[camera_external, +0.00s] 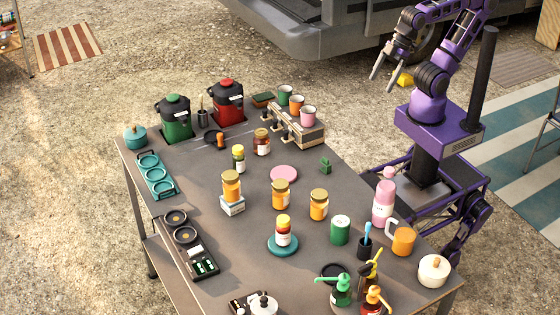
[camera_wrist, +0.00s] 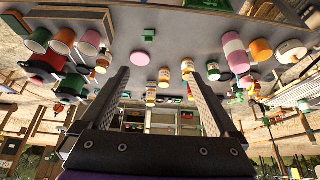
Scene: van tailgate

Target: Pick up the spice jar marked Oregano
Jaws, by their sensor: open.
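Several spice jars with labels too small to read stand on the grey table (camera_external: 190,270), so I cannot tell which is Oregano. One orange jar with a gold lid (camera_external: 231,187) stands on a small pale block. Two similar jars, the middle one (camera_external: 280,194) and the right one (camera_external: 318,205), stand on the tabletop. A red-and-yellow jar (camera_external: 283,232) is on a teal round stand. A green-and-yellow jar (camera_external: 239,158) and a dark red jar (camera_external: 261,142) stand farther back. My gripper (camera_external: 385,77) is open and empty, raised beyond the table's right edge; its fingers (camera_wrist: 160,76) frame the wrist view.
A rack with cups (camera_external: 298,130) and green and red cookers (camera_external: 174,118) stand at the back. A pink bottle (camera_external: 384,203), green can (camera_external: 340,230), orange mug (camera_external: 403,241) and pump bottles crowd the right front. A pink disc (camera_external: 284,174) lies mid-table.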

